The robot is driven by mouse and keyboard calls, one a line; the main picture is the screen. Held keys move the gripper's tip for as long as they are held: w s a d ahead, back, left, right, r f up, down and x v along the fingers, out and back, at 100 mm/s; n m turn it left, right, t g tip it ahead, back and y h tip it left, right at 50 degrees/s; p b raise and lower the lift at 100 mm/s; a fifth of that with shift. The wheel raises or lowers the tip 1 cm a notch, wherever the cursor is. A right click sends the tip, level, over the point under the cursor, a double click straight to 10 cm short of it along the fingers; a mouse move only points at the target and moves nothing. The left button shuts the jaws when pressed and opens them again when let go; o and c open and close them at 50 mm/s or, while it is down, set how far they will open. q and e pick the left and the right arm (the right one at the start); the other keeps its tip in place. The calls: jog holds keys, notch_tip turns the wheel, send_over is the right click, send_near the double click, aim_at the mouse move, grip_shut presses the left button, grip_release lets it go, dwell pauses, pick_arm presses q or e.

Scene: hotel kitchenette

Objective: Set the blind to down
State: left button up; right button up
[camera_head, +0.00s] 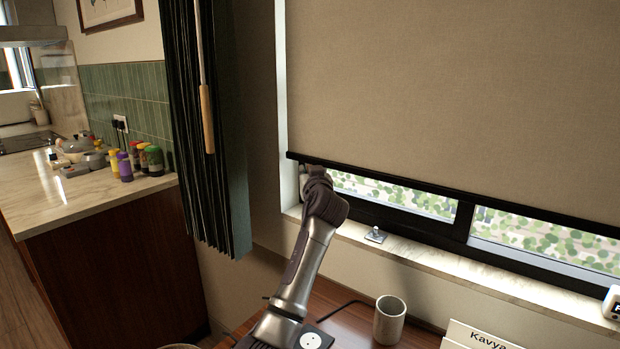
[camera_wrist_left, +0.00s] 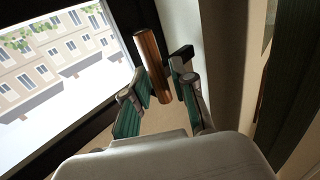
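The beige roller blind (camera_head: 450,90) covers most of the window, and its dark bottom bar (camera_head: 450,190) hangs above the sill. A strip of glass shows below the bar. My left gripper (camera_head: 318,180) is at the left end of the bar, by the window frame, and its fingers are largely hidden in the head view. In the left wrist view my left gripper (camera_wrist_left: 162,90) has its fingers close on both sides of a copper-brown cylindrical pull handle (camera_wrist_left: 152,60) and appears shut on it. My right gripper is not in view.
A dark green curtain (camera_head: 205,190) with a wooden-handled wand (camera_head: 207,120) hangs left of my arm. Below are a grey cup (camera_head: 389,320) and a name card (camera_head: 475,337) on the desk. A small metal item (camera_head: 375,235) lies on the sill (camera_head: 440,260).

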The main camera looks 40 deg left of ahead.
pick_arm(q)
send_near(307, 134)
jog(key=x, duration=0.4)
jog(key=shift+a, duration=0.1)
jog(key=v, duration=1.6)
dwell(0.9)
jog(key=shift+w, duration=0.1)
